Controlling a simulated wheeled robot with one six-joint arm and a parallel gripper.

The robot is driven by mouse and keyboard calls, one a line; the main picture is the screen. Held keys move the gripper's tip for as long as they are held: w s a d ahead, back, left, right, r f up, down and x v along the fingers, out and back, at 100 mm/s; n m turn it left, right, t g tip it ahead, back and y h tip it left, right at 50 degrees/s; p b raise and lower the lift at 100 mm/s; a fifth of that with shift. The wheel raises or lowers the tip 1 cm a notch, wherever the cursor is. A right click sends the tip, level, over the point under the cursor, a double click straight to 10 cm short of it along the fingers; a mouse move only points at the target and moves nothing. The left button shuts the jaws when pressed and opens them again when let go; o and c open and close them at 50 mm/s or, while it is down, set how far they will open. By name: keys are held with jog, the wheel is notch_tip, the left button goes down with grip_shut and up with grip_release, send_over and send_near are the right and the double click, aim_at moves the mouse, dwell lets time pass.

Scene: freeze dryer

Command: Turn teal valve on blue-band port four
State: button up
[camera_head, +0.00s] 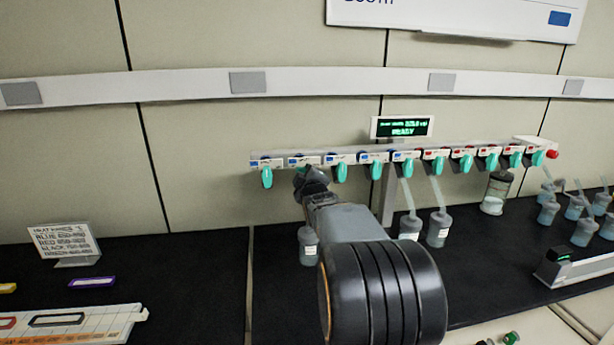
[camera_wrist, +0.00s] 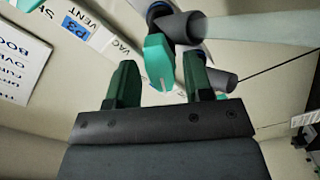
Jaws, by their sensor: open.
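My gripper (camera_wrist: 168,85) is open, its two green fingers on either side of a teal valve handle (camera_wrist: 158,62). I cannot tell whether they touch it. A blue P3 label (camera_wrist: 75,30) with VENT and VAC marks appears inverted beside this valve in the wrist view. In the head view my gripper (camera_head: 311,183) is at the manifold, over the second port from the left, and hides the valve there. Other teal valves hang along the manifold (camera_head: 330,159), including the third (camera_head: 341,172) and fourth (camera_head: 376,169) from the left. Their port numbers are too small to read.
Flasks (camera_head: 309,246) (camera_head: 438,228) stand or hang below the manifold. A green display (camera_head: 403,127) sits above it. A glass vessel (camera_head: 496,192) and several flasks are at right. A sign (camera_head: 64,242) and trays are at left. My arm covers the front middle.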

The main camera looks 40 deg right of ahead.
jog(key=shift+c, duration=0.5)
grip_shut()
jog(key=shift+f+b, duration=0.1)
jog(key=shift+b, duration=0.25)
jog(key=shift+f+m+b, duration=0.1)
jog(key=shift+m+b, duration=0.8)
jog(key=shift+m, duration=0.3)
jog(key=m+b, duration=0.1)
jog(key=m, duration=0.1)
jog(key=shift+m, duration=0.3)
jog(key=m+b, duration=0.1)
jog(key=m, duration=0.2)
jog(key=shift+a, duration=0.1)
jog(key=shift+w+m, duration=0.1)
jog(key=shift+m, duration=1.7)
